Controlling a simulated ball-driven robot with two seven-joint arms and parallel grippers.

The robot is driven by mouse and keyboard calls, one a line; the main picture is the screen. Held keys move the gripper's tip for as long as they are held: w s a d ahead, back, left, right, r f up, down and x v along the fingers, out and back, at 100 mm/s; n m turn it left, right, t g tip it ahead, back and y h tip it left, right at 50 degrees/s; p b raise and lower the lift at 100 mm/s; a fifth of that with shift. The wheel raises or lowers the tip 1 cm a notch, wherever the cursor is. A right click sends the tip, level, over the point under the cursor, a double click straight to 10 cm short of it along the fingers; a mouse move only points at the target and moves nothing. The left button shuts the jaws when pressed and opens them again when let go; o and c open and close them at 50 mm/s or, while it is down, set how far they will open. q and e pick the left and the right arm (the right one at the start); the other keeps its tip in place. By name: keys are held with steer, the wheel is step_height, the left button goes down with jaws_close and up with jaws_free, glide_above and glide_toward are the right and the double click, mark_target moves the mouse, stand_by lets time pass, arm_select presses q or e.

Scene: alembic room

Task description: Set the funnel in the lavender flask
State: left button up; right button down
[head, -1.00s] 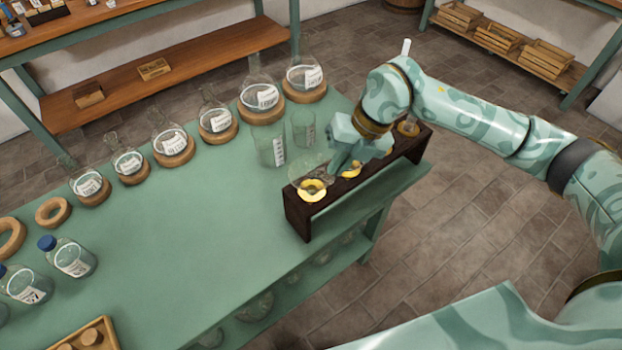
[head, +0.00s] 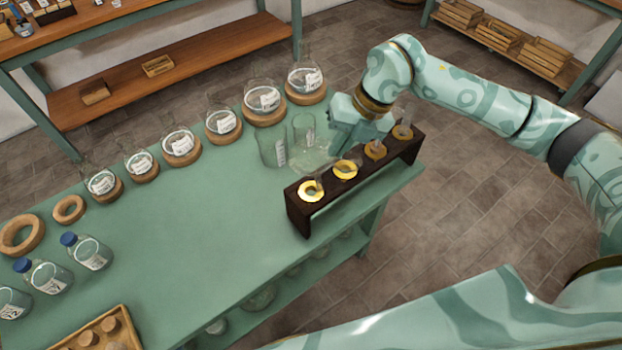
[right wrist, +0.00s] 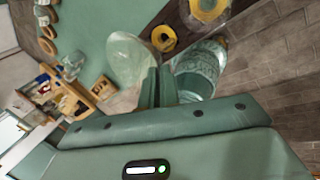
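A clear glass funnel (head: 312,158) shows beside the dark wooden rack, on its far left side, over the green table. My right gripper (head: 338,142) is at the funnel's edge. In the right wrist view the fingers (right wrist: 158,88) look shut on the funnel (right wrist: 131,52), with its wide clear cone left of them. Round flasks with white labels, such as one large flask (head: 264,100), stand on cork rings in a row along the table's far edge. The labels are too small to read, so I cannot tell which is lavender. My left gripper is out of view.
The rack (head: 298,222) stands near the table's right edge, with yellow rings and glass pieces in it. Two clear beakers (head: 271,150) stand near the funnel. Blue-capped bottles (head: 88,252) and a wooden tray (head: 128,330) are at left. The table's middle is clear.

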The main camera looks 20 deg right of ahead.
step_height(320, 180, up, 4)
steer(key=p, duration=0.3)
steer(key=shift+r, duration=0.1)
stand_by(0.3)
